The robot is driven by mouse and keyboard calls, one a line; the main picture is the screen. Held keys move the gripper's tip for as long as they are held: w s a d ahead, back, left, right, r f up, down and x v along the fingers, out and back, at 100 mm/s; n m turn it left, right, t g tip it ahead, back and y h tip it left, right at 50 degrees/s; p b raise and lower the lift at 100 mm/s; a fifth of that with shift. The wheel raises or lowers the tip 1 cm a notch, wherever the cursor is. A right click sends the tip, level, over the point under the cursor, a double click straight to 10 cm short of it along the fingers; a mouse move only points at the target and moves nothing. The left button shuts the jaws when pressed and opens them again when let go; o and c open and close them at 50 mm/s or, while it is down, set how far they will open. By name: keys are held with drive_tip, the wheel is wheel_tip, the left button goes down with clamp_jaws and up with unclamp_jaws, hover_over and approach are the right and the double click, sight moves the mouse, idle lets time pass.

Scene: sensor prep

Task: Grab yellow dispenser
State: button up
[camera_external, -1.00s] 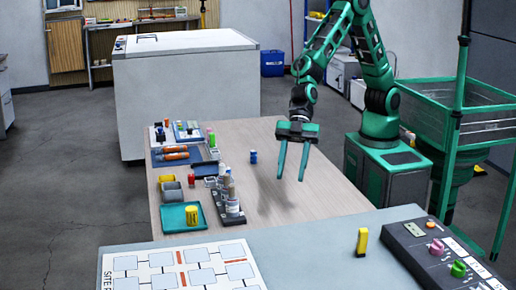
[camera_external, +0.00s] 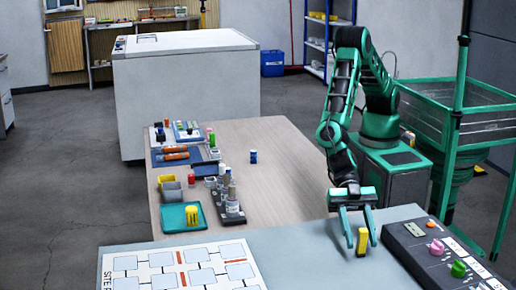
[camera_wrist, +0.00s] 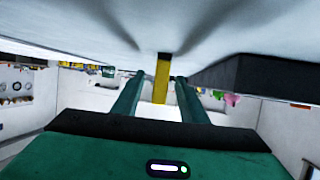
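The yellow dispenser (camera_external: 362,242) stands upright on the grey-blue near bench, left of the dark control box. It is narrow, with a dark top in the earlier external view. My gripper (camera_external: 361,240) is open and points down over it, with a green finger to either side in the picture. In the wrist view the yellow dispenser (camera_wrist: 161,80) shows between the two open fingers of my gripper (camera_wrist: 160,76), with a gap on each side. I cannot tell how far it reaches between them.
The dark control box (camera_external: 420,250) with pink and green knobs stands close on the right. A white diagram sheet (camera_external: 180,262) lies at the left of the bench. The wooden table holds a teal tray (camera_external: 170,220) with a yellow cylinder, and a dark bottle rack (camera_external: 230,217).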

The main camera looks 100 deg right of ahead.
sight(363, 245)
drive_tip(key=shift+x, duration=2.75)
clamp_jaws()
